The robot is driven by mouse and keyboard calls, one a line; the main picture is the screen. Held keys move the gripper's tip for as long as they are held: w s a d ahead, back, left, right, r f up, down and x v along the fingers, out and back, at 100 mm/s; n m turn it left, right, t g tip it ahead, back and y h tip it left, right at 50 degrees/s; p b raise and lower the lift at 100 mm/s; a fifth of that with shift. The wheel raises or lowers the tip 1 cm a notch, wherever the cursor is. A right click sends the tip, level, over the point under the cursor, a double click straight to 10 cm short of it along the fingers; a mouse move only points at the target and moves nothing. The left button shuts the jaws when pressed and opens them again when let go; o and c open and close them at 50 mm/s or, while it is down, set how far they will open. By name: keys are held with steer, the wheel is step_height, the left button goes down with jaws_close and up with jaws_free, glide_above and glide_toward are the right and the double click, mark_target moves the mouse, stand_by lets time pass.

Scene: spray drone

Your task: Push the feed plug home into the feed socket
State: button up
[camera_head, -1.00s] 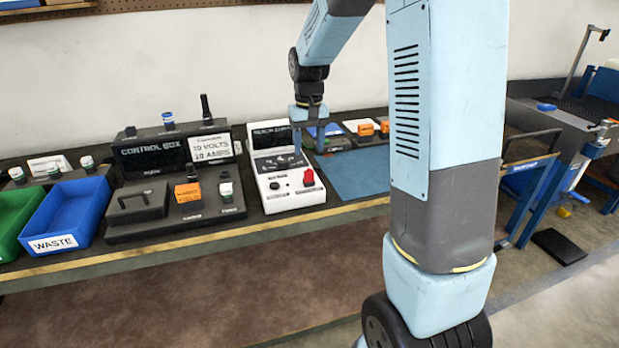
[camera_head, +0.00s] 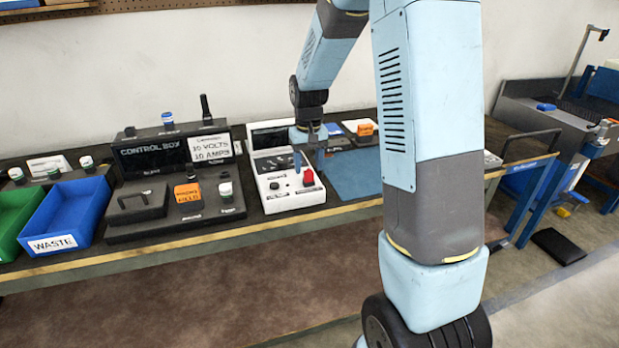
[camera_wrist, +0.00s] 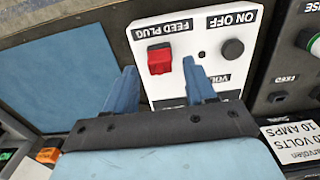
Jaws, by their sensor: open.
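The red feed plug (camera_head: 308,178) stands at the front right of the white unit (camera_head: 291,199). In the wrist view the red plug (camera_wrist: 159,59) sits beside the label "FEED PLUG" and a black knob (camera_wrist: 233,49) marked "ON OFF". The feed socket is hidden under or behind the plug, and I cannot tell how deep the plug sits. My gripper (camera_head: 309,160) is above the unit, near the plug. In the wrist view its blue fingers (camera_wrist: 160,88) are apart with nothing between them, and the plug lies just beyond the gap between the tips.
A blue mat (camera_head: 357,174) lies right of the unit. The control box (camera_head: 153,156) with an orange block (camera_head: 187,192) stands to the left, beside a blue waste bin (camera_head: 68,216). The bench's front edge (camera_head: 230,234) runs below.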

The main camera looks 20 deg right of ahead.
mark_target(309, 171)
steer(key=shift+f, duration=1.4)
steer(key=shift+c, duration=0.4)
jaws_close()
steer(key=shift+r, duration=0.2)
steer(key=shift+r, duration=2.8)
